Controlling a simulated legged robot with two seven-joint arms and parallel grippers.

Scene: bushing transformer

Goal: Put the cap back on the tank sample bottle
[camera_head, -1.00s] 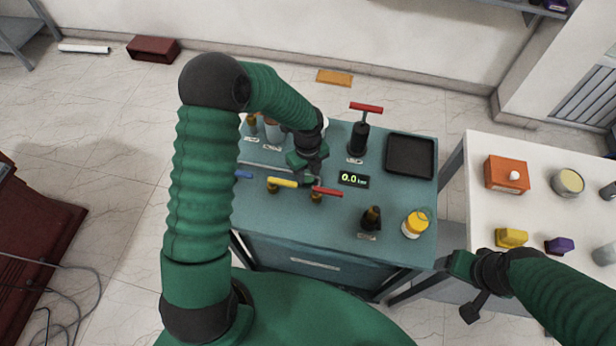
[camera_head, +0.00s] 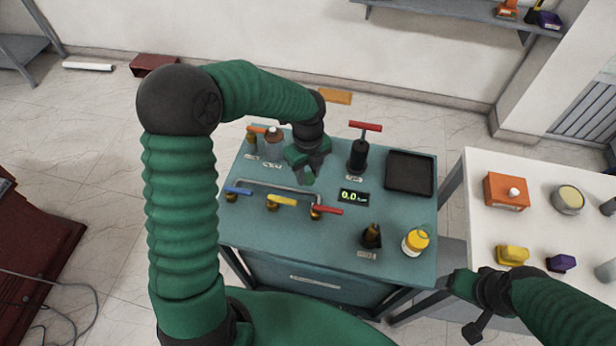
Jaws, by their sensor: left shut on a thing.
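My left gripper (camera_head: 308,172) hangs over the back middle of the teal bench (camera_head: 280,245), fingers pointing down. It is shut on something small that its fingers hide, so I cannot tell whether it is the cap. I cannot tell which one is the tank sample bottle; my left wrist may hide another. My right gripper (camera_head: 466,297) is at the lower right, away from the bench, its jaws unclear.
A pipe with blue (camera_head: 238,191), yellow (camera_head: 282,200) and red (camera_head: 327,210) valve handles lies before the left gripper. A black pump with a red handle (camera_head: 358,155), black tray (camera_head: 409,173), display (camera_head: 354,196), dark bottle (camera_head: 372,237) and yellow-capped bottle (camera_head: 415,241) stand to the right.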

